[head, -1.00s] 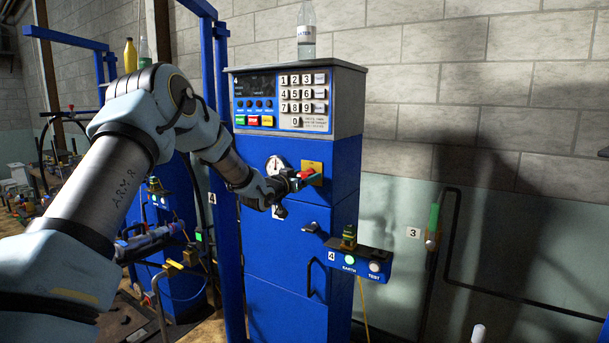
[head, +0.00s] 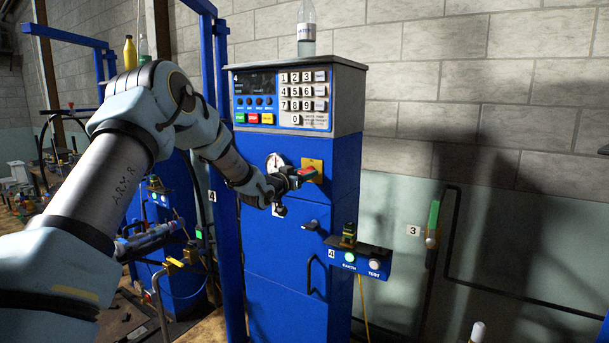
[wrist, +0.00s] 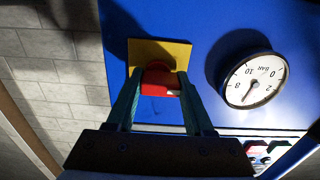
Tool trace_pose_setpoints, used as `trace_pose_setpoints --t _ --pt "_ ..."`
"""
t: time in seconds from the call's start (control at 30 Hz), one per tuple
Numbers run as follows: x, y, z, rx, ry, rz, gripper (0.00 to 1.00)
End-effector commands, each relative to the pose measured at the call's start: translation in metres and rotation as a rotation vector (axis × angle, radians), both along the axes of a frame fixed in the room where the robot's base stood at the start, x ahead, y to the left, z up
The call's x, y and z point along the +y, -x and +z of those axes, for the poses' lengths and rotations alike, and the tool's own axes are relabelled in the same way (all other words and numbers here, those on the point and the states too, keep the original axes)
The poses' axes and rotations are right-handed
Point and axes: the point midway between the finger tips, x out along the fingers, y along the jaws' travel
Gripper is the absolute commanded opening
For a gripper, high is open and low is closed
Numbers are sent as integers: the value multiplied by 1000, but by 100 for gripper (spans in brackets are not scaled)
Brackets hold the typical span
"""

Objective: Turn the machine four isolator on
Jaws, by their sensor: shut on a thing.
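The machine four isolator is a red handle (head: 306,173) on a yellow plate (head: 316,162), on the blue front of the cabinet marked 4 (head: 290,245). My gripper (head: 300,176) is at the handle, with its fingers around it. In the wrist view the red handle (wrist: 158,79) sits between the two greenish fingers of my gripper (wrist: 160,90), in front of the yellow plate (wrist: 176,50). The jaws are shut on the handle. The fingers and palm hide part of it, and I cannot read any on or off marking.
A round pressure gauge (wrist: 255,80) is beside the plate. A keypad panel (head: 304,98) is above, with a bottle (head: 306,30) on top. A small box with EARTH and TEST lamps (head: 360,262) juts out at the lower right. A blue post (head: 226,170) stands left of the cabinet.

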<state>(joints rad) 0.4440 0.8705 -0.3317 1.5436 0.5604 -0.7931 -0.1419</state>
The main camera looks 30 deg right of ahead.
Motion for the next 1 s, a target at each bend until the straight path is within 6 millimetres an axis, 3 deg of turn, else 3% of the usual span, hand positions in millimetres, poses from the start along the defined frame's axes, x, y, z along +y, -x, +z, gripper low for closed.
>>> trace_pose_setpoints --t 0.37,1.0 --pt "0 0 -5 -102 -54 0 0" --pt "-1 1 -6 -606 -334 0 0"
